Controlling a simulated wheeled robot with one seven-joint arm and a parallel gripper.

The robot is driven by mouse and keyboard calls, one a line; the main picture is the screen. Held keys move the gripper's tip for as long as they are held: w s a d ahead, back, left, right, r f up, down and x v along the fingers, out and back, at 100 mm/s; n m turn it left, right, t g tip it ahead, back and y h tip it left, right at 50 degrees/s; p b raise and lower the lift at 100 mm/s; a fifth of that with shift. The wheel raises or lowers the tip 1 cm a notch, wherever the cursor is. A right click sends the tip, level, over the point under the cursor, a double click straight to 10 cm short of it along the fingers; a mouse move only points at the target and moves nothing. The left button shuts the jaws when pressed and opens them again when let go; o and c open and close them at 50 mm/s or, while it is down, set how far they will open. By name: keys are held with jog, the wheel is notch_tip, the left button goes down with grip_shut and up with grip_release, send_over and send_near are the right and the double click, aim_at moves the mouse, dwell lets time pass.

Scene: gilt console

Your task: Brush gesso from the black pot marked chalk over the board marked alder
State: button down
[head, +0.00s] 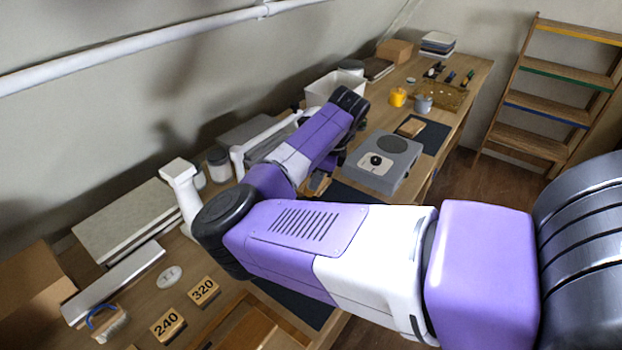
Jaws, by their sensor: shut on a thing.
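My arm crosses the picture and hides much of the bench. The dark end of my gripper (340,156) shows only in part beyond the forearm, low over the bench. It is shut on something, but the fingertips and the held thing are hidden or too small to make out. A small tan wooden piece (319,184) shows just below it, partly covered by my arm; I cannot tell what it is. Another tan block (411,127) lies on a dark mat farther back. I can read neither chalk nor alder anywhere, and no black pot can be made out.
A grey hotplate-like box (382,160) stands right of my gripper. A yellow pot (398,97) and a grey pot (423,104) stand farther back. A white bin (333,88) is by the wall. Blocks marked 240 (168,325) and 320 (204,290) lie in front.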

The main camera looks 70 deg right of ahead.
jog(key=shift+s+d+f, duration=0.1)
jog(key=shift+f, duration=0.2)
notch_tip(320, 180, down, 6)
jog(key=b, duration=0.5)
jog(key=shift+r, duration=0.2)
jog(key=shift+f+b, duration=0.35)
jog(key=shift+f, duration=0.35)
dwell(2.3)
jog(key=shift+r+p, duration=3.05)
jog(key=shift+r, duration=0.5)
